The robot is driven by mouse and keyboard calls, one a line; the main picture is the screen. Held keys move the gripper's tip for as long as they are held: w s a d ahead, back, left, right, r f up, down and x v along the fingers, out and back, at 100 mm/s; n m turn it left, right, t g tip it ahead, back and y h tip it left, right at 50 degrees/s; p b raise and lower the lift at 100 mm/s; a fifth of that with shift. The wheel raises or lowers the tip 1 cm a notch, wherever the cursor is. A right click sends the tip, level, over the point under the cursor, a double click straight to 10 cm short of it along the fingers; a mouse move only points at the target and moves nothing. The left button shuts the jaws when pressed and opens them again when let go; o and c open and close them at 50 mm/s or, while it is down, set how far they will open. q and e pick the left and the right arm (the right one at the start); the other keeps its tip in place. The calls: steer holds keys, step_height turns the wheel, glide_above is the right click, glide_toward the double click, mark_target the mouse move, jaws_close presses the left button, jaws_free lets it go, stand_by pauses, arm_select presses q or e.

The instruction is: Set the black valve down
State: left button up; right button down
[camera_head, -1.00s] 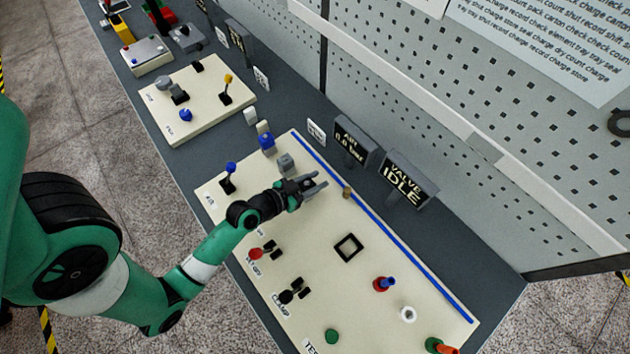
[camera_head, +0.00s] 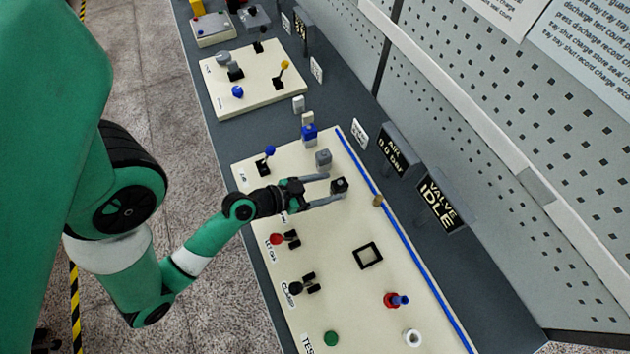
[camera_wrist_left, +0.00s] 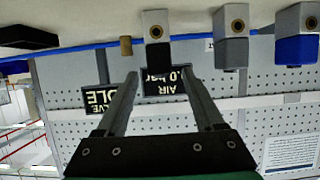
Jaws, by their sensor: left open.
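The black valve (camera_head: 340,186) stands on the cream board (camera_head: 345,290), in a row with the grey valve (camera_head: 323,158) and the blue valve (camera_head: 309,133). My left gripper (camera_head: 335,187) is open, one finger on either side of the black valve near the fingertips. In the left wrist view the black valve (camera_wrist_left: 158,53) shows ahead between the open fingers (camera_wrist_left: 163,80), its pale body bearing a brass port. The grey one (camera_wrist_left: 232,52) and blue one (camera_wrist_left: 297,50) are to its right. I cannot tell whether a finger touches the valve. My right gripper is not in view.
An empty black square frame (camera_head: 367,255) lies on the board. A brass peg (camera_head: 378,201) stands by the blue strip. A blue-knobbed lever (camera_head: 268,154), red-knobbed lever (camera_head: 279,239), red-and-blue part (camera_head: 395,300) and white ring (camera_head: 412,338) stand around. The display reads VALVE IDLE (camera_head: 439,201).

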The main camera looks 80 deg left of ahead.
arm_select(q)
steer(key=v, duration=0.3)
steer(key=shift+s+a+f, duration=0.1)
steer(key=shift+f, duration=0.05)
steer(key=shift+s+d+r+b, duration=0.3)
steer(key=shift+s+r+b, duration=0.1)
steer(key=shift+s, duration=0.1)
step_height(320, 180, up, 22)
steer(key=m+t+h, duration=0.2)
steer(key=m+t, duration=0.3)
steer(key=t, duration=0.1)
glide_above(332, 186)
steer(key=w, duration=1.3)
steer(key=d+r+t+h, duration=0.1)
steer(key=d+r+t, duration=0.2)
steer(key=r, duration=0.8)
steer(key=s+d+r+t+h, duration=0.1)
steer(key=d+r+t, duration=0.1)
steer(key=d+r, duration=0.5)
steer(key=d+r+t+h, duration=0.2)
steer(key=d+r, duration=0.3)
steer(key=r, duration=1.1)
steer(key=shift+s+d+r+n+t, duration=0.3)
steer(key=shift+d+r+t, duration=0.1)
steer(key=shift+t, duration=0.4)
